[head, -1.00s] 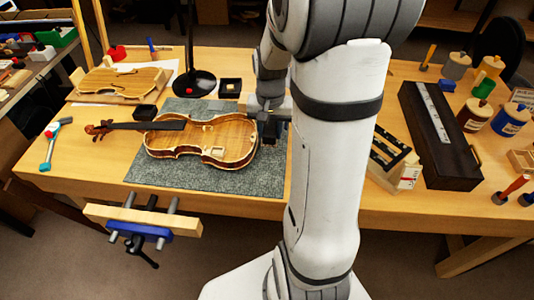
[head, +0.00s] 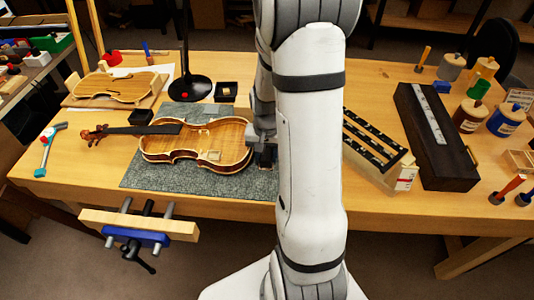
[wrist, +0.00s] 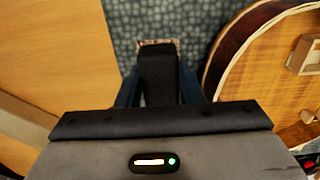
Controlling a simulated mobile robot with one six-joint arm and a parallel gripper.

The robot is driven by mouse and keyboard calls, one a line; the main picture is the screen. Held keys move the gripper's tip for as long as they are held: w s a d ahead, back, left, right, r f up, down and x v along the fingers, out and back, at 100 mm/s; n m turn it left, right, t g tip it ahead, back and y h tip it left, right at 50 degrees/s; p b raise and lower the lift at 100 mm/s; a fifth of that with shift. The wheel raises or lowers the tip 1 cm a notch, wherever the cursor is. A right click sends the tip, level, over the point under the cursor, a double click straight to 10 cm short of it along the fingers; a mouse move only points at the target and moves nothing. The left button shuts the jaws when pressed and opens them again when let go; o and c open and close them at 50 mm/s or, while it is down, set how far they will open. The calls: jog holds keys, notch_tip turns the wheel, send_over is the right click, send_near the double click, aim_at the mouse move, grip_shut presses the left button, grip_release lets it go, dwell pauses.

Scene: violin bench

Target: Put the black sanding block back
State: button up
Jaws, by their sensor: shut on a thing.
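My gripper (wrist: 160,80) is shut on a black block, which I take to be the black sanding block (wrist: 158,62). The block shows as a dark shape between the fingers in the wrist view, over the grey mat (wrist: 110,15). In the head view my gripper (head: 265,158) is at the right end of the violin (head: 195,145), low over the mat (head: 190,188). My arm hides part of it there, and I cannot make out the block. I cannot tell whether the block touches the mat.
The violin body (wrist: 235,50) is close on the right in the wrist view. A slotted wooden rack (head: 372,150) and a long dark case (head: 435,135) stand right of my arm. A small black tray (head: 226,92) and a lamp base (head: 190,88) are behind the violin.

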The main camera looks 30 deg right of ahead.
aim_at(266, 154)
jog(key=o, duration=1)
notch_tip(266, 154, up, 12)
jog(key=p, duration=0.1)
jog(key=s+a+r+n+t, duration=0.1)
jog(key=s+a+r+n, duration=0.1)
jog(key=s+a, duration=0.2)
jog(key=s+a+r+n, duration=0.2)
jog(key=s+a+r, duration=0.1)
jog(key=s+a, duration=0.1)
jog(key=s+a+r+n+t, duration=0.1)
jog(key=s+a+r+n, duration=0.1)
jog(key=s+a+n, duration=0.1)
jog(key=shift+s+a+r+t, duration=0.35)
jog(key=shift+s+a, duration=0.2)
jog(key=shift+s, duration=0.1)
